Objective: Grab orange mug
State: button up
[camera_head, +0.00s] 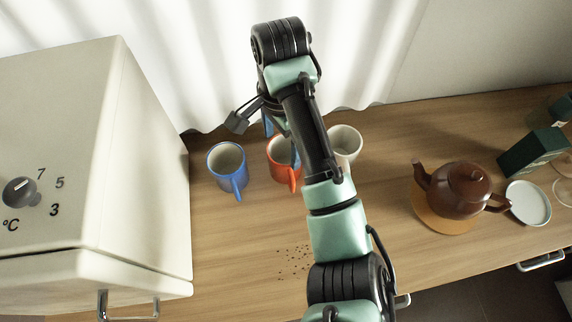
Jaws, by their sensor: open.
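The orange mug (281,172) stands upright on the wooden counter (225,245), with its handle toward the front. My arm crosses in front of its right side and hides part of it. My gripper (256,121) is open above and behind the mug, near its back rim. One dark finger shows to the left of the mug. The other finger is mostly hidden by the arm, and I cannot tell whether any part touches the mug.
A blue mug (226,167) stands close on the left and a white mug (347,143) on the right. A brown teapot (464,191), a saucer (528,203) and a green box (530,152) are farther right. A cream appliance (90,165) fills the left. Dark specks (294,262) lie in front.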

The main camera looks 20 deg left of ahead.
notch_tip(320, 180, down, 3)
jog(key=shift+b, duration=0.65)
jog(key=shift+d+f, duration=0.1)
jog(key=shift+f, duration=2.5)
jog(key=shift+r, duration=0.1)
jog(key=c, duration=1.4)
